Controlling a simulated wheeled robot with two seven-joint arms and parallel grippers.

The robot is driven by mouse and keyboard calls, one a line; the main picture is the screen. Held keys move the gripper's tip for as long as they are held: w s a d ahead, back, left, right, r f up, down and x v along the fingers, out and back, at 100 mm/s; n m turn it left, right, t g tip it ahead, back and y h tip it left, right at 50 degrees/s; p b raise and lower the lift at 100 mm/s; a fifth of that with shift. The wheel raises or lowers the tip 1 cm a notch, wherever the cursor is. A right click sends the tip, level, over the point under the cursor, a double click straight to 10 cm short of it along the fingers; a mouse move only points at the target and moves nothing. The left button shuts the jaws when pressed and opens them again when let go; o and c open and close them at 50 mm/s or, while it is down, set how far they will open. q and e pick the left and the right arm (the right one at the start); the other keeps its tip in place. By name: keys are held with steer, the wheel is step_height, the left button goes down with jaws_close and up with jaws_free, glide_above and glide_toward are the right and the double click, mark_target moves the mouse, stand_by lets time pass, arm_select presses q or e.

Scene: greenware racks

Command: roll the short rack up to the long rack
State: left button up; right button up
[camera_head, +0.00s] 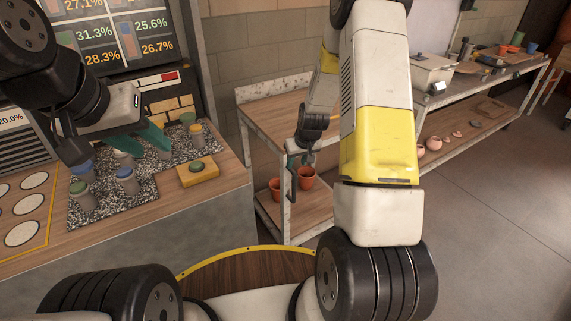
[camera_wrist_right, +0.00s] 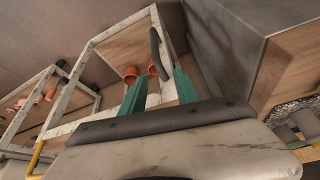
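The short rack (camera_head: 262,108) has a chipped white frame and wooden shelves, and stands left of the long rack (camera_head: 480,105). A dark upright handle (camera_head: 291,180) is on its near post; it also shows in the right wrist view (camera_wrist_right: 157,52). My right gripper (camera_head: 301,158) is at the handle. Its green fingers (camera_wrist_right: 160,90) are apart, with the handle just beyond and between their tips; I cannot tell whether they touch it. My left gripper (camera_head: 150,146) is open and empty above the left counter. My right arm hides the gap between the racks.
Terracotta pots (camera_head: 306,178) stand on the short rack's lower shelf. The left counter (camera_head: 215,190) carries several capped jars and sits close beside the short rack. The long rack holds pots and tools. Grey floor (camera_head: 490,220) is clear at the right.

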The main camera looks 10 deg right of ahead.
mark_target(295, 178)
steer(key=x, duration=0.4)
steer(key=s+x, duration=0.1)
steer(key=x, duration=0.7)
steer(key=shift+s+d+f, duration=0.3)
steer(key=shift+d+f, duration=0.1)
jaws_close()
stand_by(0.7)
